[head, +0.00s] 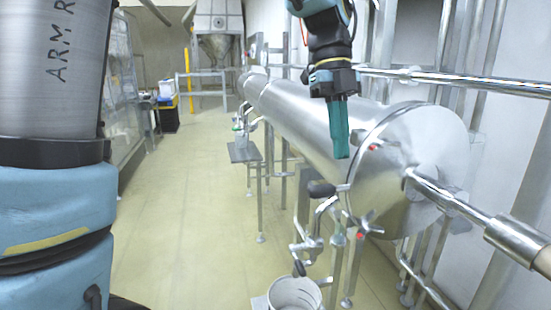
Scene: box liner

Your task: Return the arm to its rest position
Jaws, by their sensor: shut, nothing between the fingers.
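My gripper (341,150) hangs from my arm at the upper middle right of the head view. Its teal fingers point down and are shut together with nothing between them. It is in front of the large shiny steel cylinder (300,115), near that cylinder's front end. I cannot tell how wide the gap between the fingers and the cylinder is. A grey column and blue joint of mine fill the left edge of the view.
A white bucket (295,293) stands below the pipe and valve fittings (322,215) at the bottom. A metal pipe (450,205) runs out from the cylinder's end to the right. A small stand (244,152) is farther back. The yellowish floor (185,220) left of the cylinder is clear.

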